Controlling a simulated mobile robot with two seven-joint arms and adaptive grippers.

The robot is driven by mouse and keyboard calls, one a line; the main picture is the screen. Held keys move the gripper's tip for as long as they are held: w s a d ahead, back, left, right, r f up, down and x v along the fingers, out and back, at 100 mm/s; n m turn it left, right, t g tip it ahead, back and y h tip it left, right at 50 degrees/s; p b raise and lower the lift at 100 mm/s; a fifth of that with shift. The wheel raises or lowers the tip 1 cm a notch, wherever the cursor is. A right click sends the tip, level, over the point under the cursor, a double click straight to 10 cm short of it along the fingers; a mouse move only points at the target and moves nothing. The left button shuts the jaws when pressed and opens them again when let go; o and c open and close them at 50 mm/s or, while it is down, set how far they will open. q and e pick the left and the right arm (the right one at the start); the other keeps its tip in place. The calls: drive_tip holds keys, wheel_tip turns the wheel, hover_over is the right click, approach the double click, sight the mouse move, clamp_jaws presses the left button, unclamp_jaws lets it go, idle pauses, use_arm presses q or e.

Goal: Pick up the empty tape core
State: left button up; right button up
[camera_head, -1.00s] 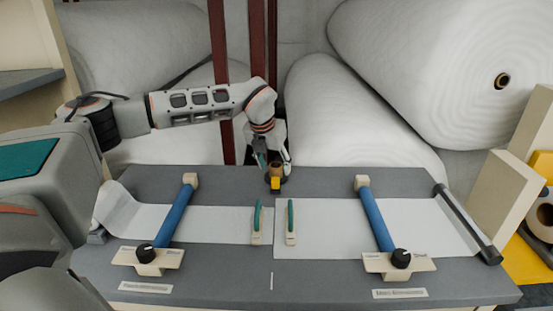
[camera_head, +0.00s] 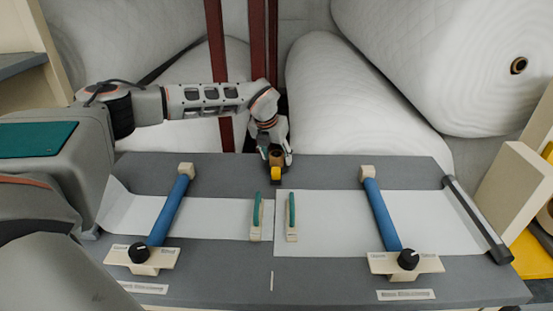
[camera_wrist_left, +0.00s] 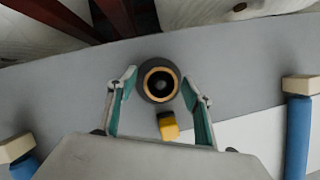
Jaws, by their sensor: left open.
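The empty tape core (camera_head: 277,156) is a short brown cylinder near the far edge of the grey table. In the left wrist view it is a tan ring (camera_wrist_left: 147,90) with a dark centre, surrounded by a dark round shape. A small yellow block (camera_head: 275,176) is on its near side, and it also shows in the left wrist view (camera_wrist_left: 168,127). My left gripper (camera_wrist_left: 159,80) is open, with one green-lined finger on each side of the core; I see gaps between fingers and core. In the head view the gripper (camera_head: 276,154) partly hides the core. My right gripper is not in view.
White sheeting (camera_head: 340,220) lies across the table (camera_head: 330,172). Large white wadding rolls (camera_head: 350,105) and dark red posts (camera_head: 257,40) are behind the table.

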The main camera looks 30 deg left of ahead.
use_arm(q)
drive_tip(key=shift+w+f, duration=0.2)
drive_tip(key=shift+f, duration=0.2)
drive_tip(key=c, duration=0.9)
